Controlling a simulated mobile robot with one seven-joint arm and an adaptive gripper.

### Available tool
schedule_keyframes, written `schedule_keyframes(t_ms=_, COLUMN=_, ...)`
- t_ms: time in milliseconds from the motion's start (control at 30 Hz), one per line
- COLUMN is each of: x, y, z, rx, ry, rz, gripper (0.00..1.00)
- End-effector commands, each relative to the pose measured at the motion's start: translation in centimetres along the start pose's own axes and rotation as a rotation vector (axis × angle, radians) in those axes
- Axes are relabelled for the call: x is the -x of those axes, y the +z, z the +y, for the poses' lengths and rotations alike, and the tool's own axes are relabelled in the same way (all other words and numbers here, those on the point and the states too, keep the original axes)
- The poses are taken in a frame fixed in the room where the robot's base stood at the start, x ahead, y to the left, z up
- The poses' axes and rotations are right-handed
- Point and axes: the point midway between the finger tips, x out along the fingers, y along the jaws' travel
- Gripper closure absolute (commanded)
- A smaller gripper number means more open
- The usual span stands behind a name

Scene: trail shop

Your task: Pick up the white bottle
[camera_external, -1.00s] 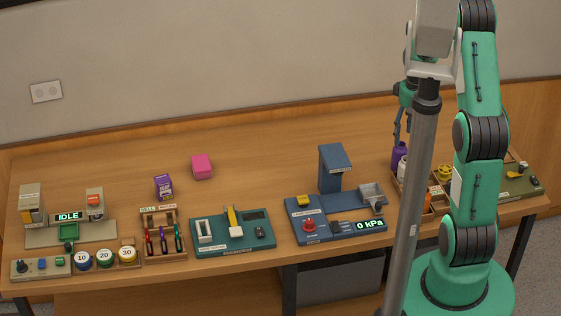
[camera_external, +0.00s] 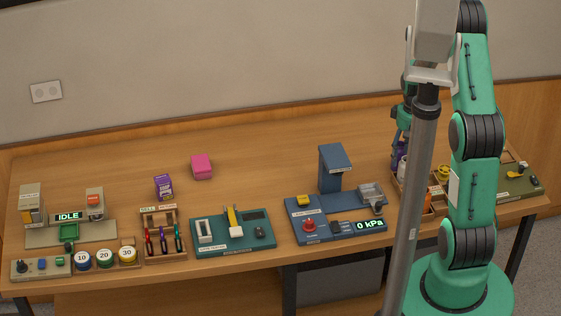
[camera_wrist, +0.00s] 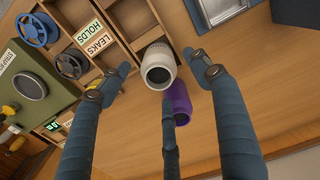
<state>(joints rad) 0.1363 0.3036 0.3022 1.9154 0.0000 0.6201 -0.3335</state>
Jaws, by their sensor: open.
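The white bottle (camera_wrist: 157,62) stands at the edge of the wooden divided tray in the wrist view, its dark round top facing the camera. In the external view the white bottle (camera_external: 402,169) is partly hidden by a grey pole. My gripper (camera_wrist: 162,80) is open, with one finger on each side of the white bottle and a third finger below it in the picture. No finger clearly touches it. A purple bottle (camera_wrist: 181,101) stands close beside it, partly behind the third finger.
A green device (camera_wrist: 32,84) lies to the left. In the external view, a blue pressure station (camera_external: 335,222) stands left of the bottles.

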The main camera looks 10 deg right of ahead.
Motion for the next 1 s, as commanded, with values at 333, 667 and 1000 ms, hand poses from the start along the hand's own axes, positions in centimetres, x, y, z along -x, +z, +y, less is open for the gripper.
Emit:
schedule_keyframes(t_ms=333, x=-0.4, y=0.0, z=0.0, rx=0.000, ry=0.000, rz=-0.001, gripper=0.37)
schedule_keyframes(t_ms=667, x=-4.0, y=0.1, z=-0.1, rx=0.000, ry=-0.001, rz=-0.002, gripper=0.37)
schedule_keyframes(t_ms=1000, x=-5.2, y=0.1, z=-0.1, rx=0.000, ry=0.000, rz=-0.001, gripper=0.37)
